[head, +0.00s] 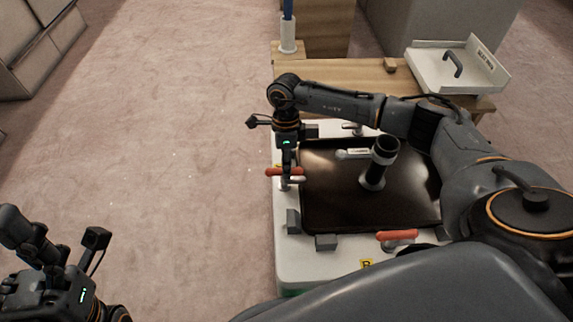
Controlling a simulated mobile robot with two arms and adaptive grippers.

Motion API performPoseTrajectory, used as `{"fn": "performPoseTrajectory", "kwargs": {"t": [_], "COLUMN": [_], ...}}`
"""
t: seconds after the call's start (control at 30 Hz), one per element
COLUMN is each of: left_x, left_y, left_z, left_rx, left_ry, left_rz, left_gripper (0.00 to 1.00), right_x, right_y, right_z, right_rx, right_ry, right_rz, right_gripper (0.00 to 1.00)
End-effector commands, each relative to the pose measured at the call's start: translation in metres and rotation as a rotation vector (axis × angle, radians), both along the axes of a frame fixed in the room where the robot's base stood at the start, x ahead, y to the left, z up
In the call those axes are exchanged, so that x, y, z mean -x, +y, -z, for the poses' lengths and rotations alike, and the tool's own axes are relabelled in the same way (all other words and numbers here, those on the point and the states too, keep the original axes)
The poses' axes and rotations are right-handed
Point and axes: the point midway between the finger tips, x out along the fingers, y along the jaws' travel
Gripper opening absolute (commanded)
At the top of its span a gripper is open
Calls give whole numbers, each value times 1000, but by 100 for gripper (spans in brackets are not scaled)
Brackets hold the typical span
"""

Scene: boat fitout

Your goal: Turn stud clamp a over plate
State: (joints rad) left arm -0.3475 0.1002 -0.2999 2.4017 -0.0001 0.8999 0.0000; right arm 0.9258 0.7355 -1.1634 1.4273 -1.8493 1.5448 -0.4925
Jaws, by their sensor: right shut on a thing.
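The dark glossy plate (335,206) lies on a white base (287,262). A stud clamp with a red handle (271,171) stands at the plate's left edge; I take it as clamp a, though its letter is not readable. My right gripper (287,170) points down from above and is shut on this red handle. The clamp's metal post shows just below; the fingers hide part of the clamp. My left gripper (45,275) is at the lower left, far from the plate, and its fingertips cannot be made out.
Another red-handled clamp (397,236) is at the front edge near a yellow B label (367,263). A black-topped cylinder (383,160) stands on the plate. Grey blocks (326,242) sit along its edge. A white tray (480,75) is on the wooden bench (345,75) behind.

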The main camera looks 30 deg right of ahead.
Motion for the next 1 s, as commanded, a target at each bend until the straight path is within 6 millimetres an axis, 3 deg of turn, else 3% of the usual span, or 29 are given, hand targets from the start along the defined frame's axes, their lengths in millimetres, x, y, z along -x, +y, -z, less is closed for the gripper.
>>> {"fn": "performPoseTrajectory", "kwargs": {"t": [0.57,0.6,0.7,1.0], "left_x": [-1,-1,-1,-1], "left_y": [0,0,0,1], "left_z": [2,2,2,1], "left_rx": [-1,0,0,3], "left_ry": [5,6,7,3], "left_rz": [0,0,1,-2], "left_gripper": [78,78,78,78], "right_x": [1,1,1,0], "right_y": [2,2,2,0], "right_z": [0,0,1,-1], "right_rx": [-3,-3,-3,-1], "right_ry": [5,5,4,2], "right_rz": [-40,-40,-39,-36], "right_gripper": [0,25,45,45]}}
